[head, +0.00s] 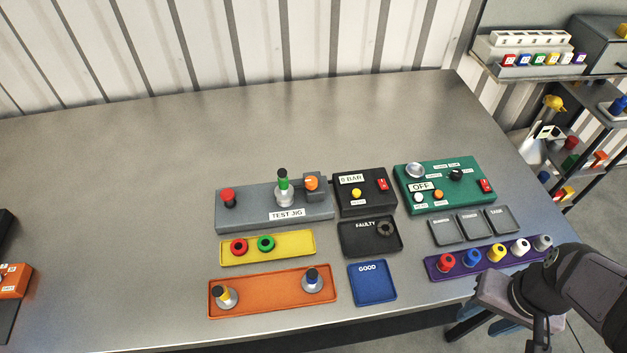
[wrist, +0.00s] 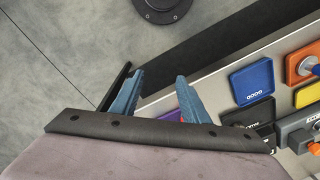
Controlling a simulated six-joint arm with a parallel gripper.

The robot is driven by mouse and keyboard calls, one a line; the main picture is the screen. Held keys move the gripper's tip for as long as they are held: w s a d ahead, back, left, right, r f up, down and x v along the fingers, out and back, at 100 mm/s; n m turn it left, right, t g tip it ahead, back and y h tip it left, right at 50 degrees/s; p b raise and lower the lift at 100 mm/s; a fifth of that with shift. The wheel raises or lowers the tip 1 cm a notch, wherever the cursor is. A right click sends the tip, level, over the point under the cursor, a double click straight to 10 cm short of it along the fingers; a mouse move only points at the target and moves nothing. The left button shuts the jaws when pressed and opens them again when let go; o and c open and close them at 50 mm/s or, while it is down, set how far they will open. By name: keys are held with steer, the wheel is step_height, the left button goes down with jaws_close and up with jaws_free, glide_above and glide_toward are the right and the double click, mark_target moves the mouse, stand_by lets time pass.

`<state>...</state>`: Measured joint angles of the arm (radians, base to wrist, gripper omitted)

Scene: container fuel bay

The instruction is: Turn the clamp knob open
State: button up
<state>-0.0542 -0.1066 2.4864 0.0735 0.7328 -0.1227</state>
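The grey test jig (head: 255,213) stands near the middle of the table. An orange knob (head: 311,182), which looks like the clamp knob, sits on a grey block at the jig's right end. A fitting with a green collar (head: 283,184) stands upright on the jig beside it, and a red knob (head: 228,196) is at the left end. My gripper (head: 468,322) is far from the jig, at the table's front right edge. In the wrist view its blue fingers (wrist: 160,78) are apart with nothing between them.
In front are the yellow tray (head: 290,257), orange tray (head: 265,302), FAULTY tray (head: 365,246), GOOD tray (head: 373,287) and purple rack (head: 440,274). The table behind is clear.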

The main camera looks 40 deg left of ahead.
steer(key=w+a+n, duration=0.1)
steer(key=a, duration=0.1)
steer(key=w+a+n+y+b, duration=0.1)
steer(key=w+a, duration=0.1)
steer(key=w+a+n+b, duration=0.1)
steer(key=a, duration=0.2)
steer(key=shift+w+f, duration=0.1)
steer(key=shift+w, duration=0.3)
steer(key=w+a+n+b, duration=0.1)
steer(key=a, duration=0.2)
steer(key=w+a+n+y, duration=0.1)
steer(key=a, duration=0.2)
steer(key=w+a+r+n+y+b, duration=0.1)
steer(key=a+n, duration=0.1)
steer(key=a, duration=0.1)
steer(key=shift+w+a+r+t+b, duration=0.1)
steer(key=shift+w+a+t+b, duration=0.1)
steer(key=shift+t+b, duration=0.2)
steer(key=w+a+r+n+y+b, duration=0.1)
steer(key=a+n, duration=0.1)
steer(key=a, duration=0.3)
steer(key=a+r+n+y+b, duration=0.1)
steer(key=a+n+y, duration=0.15)
steer(key=a, duration=0.25)
steer(key=n+g+y+b, duration=0.1)
steer(key=n+y+b, duration=0.1)
steer(key=n, duration=0.3)
glide_toward(312, 180)
steer(key=shift+p+x, duration=0.9)
steer(key=shift+x, duration=3.2)
